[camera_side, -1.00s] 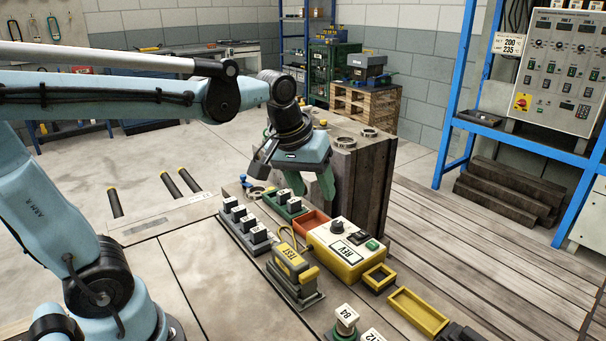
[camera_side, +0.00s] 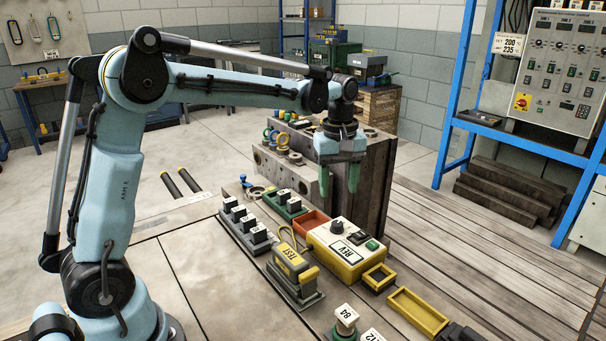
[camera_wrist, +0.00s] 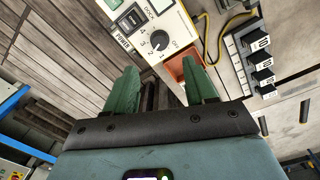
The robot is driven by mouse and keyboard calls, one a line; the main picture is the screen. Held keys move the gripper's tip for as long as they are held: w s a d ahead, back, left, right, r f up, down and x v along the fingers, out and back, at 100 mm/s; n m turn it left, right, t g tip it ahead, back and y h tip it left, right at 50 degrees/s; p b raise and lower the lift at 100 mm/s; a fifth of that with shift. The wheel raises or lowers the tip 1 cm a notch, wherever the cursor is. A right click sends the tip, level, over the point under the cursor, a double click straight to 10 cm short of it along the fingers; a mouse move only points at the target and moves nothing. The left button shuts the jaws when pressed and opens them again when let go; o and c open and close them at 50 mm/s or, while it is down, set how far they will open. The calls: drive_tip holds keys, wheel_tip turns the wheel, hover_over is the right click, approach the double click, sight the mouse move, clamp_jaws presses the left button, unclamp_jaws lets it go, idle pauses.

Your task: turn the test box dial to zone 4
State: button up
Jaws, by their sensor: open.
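The test box (camera_side: 350,262) is yellow with a pale top and stands at the bench edge. Its black dial (camera_side: 337,228) is on the top, and in the wrist view the dial (camera_wrist: 158,40) sits among the marks OFF and numbers up to 4. I cannot tell for sure which mark it points at. My gripper (camera_side: 339,186) is open and empty, its green fingers pointing down, above and behind the box in the side view. In the wrist view my gripper (camera_wrist: 158,76) has its two fingers apart, with the dial beyond and between them, untouched.
A large dark mould block (camera_side: 368,190) stands close behind the box. A yellow TEST plug (camera_side: 292,262) with a cable, a row of dark labelled blocks (camera_side: 240,222) and an orange tray (camera_side: 312,221) sit at the left. Empty yellow frames (camera_side: 417,313) lie at the right.

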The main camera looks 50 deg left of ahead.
sight(337, 222)
wheel_tip(337, 222, down, 9)
drive_tip(key=shift+w+d+r, duration=0.1)
idle(0.3)
clamp_jaws()
